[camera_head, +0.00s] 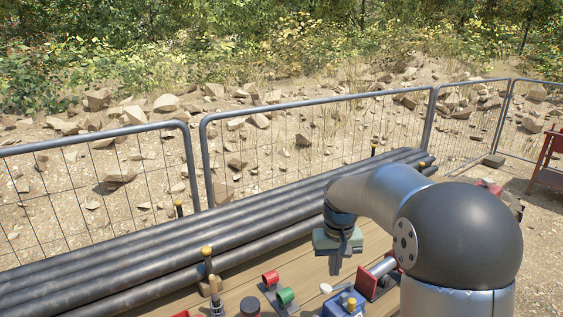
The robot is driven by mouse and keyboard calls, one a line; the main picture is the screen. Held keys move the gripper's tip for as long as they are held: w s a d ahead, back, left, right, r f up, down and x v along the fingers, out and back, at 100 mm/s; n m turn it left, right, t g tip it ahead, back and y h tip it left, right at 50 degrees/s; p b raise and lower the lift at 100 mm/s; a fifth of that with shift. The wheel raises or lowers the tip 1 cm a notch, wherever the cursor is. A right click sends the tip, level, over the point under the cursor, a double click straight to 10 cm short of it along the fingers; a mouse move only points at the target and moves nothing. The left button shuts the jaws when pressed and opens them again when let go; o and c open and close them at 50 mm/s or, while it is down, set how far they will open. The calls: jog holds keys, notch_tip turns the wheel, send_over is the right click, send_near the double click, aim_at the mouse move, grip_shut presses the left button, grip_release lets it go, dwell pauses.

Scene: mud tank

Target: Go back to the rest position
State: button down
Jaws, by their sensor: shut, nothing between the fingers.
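My gripper (336,262) hangs at the end of my arm, right of the middle of the picture, with its fingers pointing down over the wooden deck (236,291). Its fingers look together and hold nothing. Part of the wrist is hidden behind my own arm, which fills the right side.
Long black pipes (170,252) lie behind the gripper, with yellow-capped posts (207,262) beside them. A wire fence (300,135) runs behind the pipes.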

jog(key=s, duration=2.7)
jog(key=shift+s+r+m+t, duration=0.2)
jog(key=shift+s+m+t, duration=0.1)
jog(key=shift+s+t, duration=0.1)
jog(key=shift+d, duration=0.1)
